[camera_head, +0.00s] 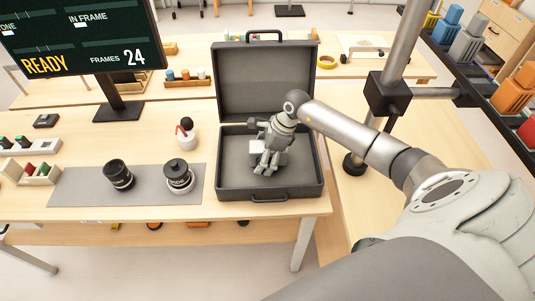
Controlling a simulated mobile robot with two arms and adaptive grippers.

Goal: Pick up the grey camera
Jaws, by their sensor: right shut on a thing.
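An open dark grey case (311,178) stands on the wooden table with its lid raised at the back. My right gripper (265,168) points down into the case and is shut on a pale grey boxy thing, the grey camera (255,146). The fingers and wrist hide much of the camera. I cannot tell if it touches the case floor. My left gripper is not in view.
Two black lenses (117,175) (178,175) stand on a grey mat (80,188) left of the case. A monitor (85,38) stands at the back left. A metal post (402,45) with a black clamp rises close to my right arm.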

